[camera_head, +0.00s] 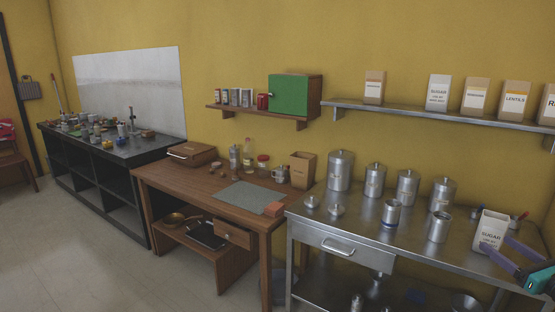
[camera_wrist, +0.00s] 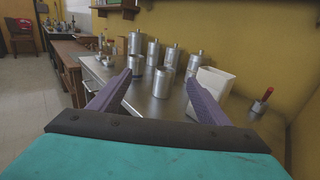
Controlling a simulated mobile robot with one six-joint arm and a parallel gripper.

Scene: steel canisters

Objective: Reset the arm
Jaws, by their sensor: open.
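My gripper (camera_head: 498,247) is at the right edge in the head view, above the steel table. Its purple fingers are spread with nothing between them in the wrist view (camera_wrist: 160,80). Several lidded steel canisters (camera_head: 340,171) stand in a row at the back of the steel table (camera_head: 360,232). Two smaller open canisters stand in front, one at the middle (camera_head: 391,213) and one nearer (camera_head: 438,228). Two loose lids (camera_head: 337,210) lie at the table's left.
A red-handled tool (camera_wrist: 263,99) is at the right on the steel table. A metal shelf (camera_head: 430,112) with paper bags hangs above. A wooden table (camera_head: 190,188) stands to the left, with a green-doored cabinet (camera_head: 289,101) on a wall shelf. The floor (camera_head: 80,260) at left is clear.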

